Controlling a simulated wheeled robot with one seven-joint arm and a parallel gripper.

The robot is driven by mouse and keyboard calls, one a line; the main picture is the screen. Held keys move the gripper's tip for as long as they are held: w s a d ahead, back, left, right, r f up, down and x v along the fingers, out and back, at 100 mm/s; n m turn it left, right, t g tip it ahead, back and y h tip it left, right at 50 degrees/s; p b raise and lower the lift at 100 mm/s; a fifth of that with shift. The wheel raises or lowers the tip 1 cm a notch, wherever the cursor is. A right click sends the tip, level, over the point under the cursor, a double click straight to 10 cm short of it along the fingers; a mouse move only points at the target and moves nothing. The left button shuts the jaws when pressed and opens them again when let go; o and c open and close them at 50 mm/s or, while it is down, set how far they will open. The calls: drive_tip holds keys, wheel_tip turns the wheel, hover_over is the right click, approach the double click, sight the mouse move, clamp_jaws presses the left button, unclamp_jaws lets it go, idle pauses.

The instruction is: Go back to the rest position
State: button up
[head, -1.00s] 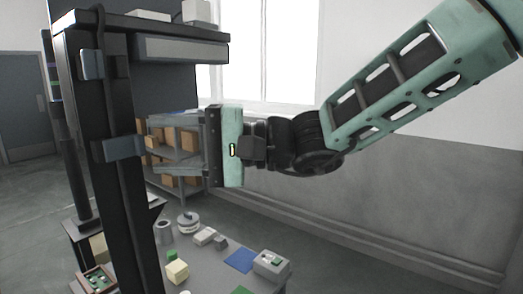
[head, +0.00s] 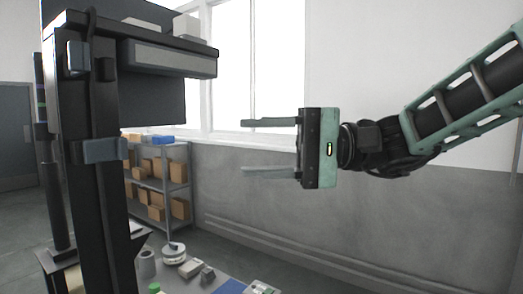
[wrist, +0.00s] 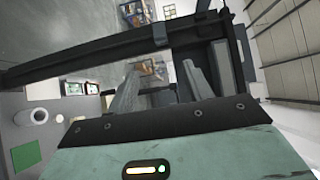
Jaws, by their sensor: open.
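My gripper (head: 268,148) is in the right half of the head view, raised in the air in front of the window and wall. Its two fingers point left and stand wide apart, with nothing between them. In the wrist view the gripper (wrist: 158,88) shows both fingers apart and empty. My green arm comes in from the right edge of the head view.
A dark lift column (head: 90,150) with an upper shelf (head: 172,57) stands at the left. A table with a white round device (head: 174,254) and small items is below. A rack of boxes (head: 160,180) stands behind. Free air surrounds the gripper.

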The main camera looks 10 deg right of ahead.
idle(0.4)
drive_tip(key=s+a+f+n+g+h, duration=0.1)
drive_tip(key=s+f+n+g+h, duration=0.15)
drive_tip(key=s+f+h, duration=0.75)
drive_tip(key=s+d+f+n+h, duration=0.1)
drive_tip(key=s+d+f+h, duration=0.1)
drive_tip(key=f, duration=0.4)
drive_tip(key=s+d+f+n+t+h, duration=0.1)
drive_tip(key=s+d+f+n+h, duration=0.1)
drive_tip(key=d+f, duration=0.3)
drive_tip(key=s+d+f+n+t+h, duration=0.1)
drive_tip(key=s+d+f+n+h, duration=0.1)
drive_tip(key=f, duration=0.7)
drive_tip(key=shift+s+d+h+b, duration=0.35)
drive_tip(key=shift+s+d+h, duration=0.25)
drive_tip(key=shift+d+h, duration=0.1)
drive_tip(key=shift+a+n, duration=0.1)
drive_tip(key=shift+n, duration=0.15)
